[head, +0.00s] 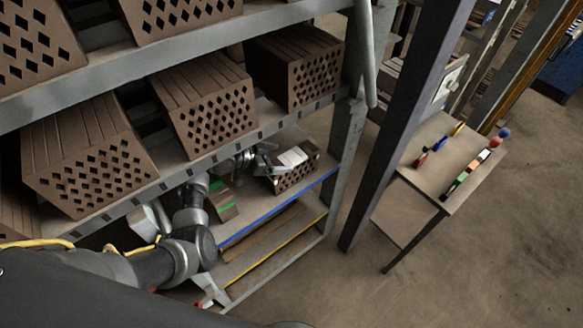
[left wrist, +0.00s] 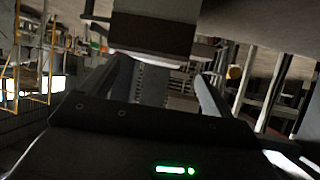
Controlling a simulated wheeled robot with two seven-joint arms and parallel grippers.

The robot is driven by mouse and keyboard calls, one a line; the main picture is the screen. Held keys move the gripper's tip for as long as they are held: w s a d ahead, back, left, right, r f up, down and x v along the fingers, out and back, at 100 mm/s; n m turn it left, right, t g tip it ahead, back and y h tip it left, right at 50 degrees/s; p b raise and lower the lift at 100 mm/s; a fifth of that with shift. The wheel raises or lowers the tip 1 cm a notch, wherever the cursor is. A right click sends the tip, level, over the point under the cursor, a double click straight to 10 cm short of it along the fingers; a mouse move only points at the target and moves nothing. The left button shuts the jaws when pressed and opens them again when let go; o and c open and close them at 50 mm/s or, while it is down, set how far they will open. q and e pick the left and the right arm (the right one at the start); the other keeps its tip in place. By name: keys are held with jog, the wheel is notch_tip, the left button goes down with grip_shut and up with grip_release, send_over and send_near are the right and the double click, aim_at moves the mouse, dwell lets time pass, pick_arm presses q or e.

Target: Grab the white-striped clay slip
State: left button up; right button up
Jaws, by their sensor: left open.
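The white-striped clay slip (head: 293,157) is a pale-topped piece lying on a perforated brown brick (head: 296,177) at the right end of the middle shelf. My left gripper (head: 270,161) is open at the left side of this slip, very close to it. I cannot tell whether they touch. In the left wrist view the two fingers of my left gripper (left wrist: 165,92) stand apart, with a dark block with a pale lower edge (left wrist: 150,50) just beyond them; its identity is unclear. My right gripper is not in view.
A green-striped piece (head: 221,200) lies on the same shelf, beside my left arm. Large perforated bricks (head: 205,103) fill the shelf above. A shelf upright (head: 345,150) and a dark post (head: 405,120) stand to the right. A table (head: 440,150) holds several coloured pieces.

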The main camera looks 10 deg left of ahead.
aim_at(291, 157)
pick_arm(q)
jog(key=x, duration=0.3)
jog(key=shift+w+d+p, duration=0.2)
jog(key=shift+d+p, duration=0.1)
jog(key=shift+d, duration=0.15)
jog(key=shift+w+d+f, duration=0.2)
jog(key=shift+w+f, duration=0.05)
jog(key=shift+f, duration=0.1)
jog(key=shift+a, duration=0.1)
jog(key=shift+s, duration=0.1)
jog(key=shift+c, duration=1.2)
jog(key=c, duration=1.1)
jog(key=shift+r, duration=0.1)
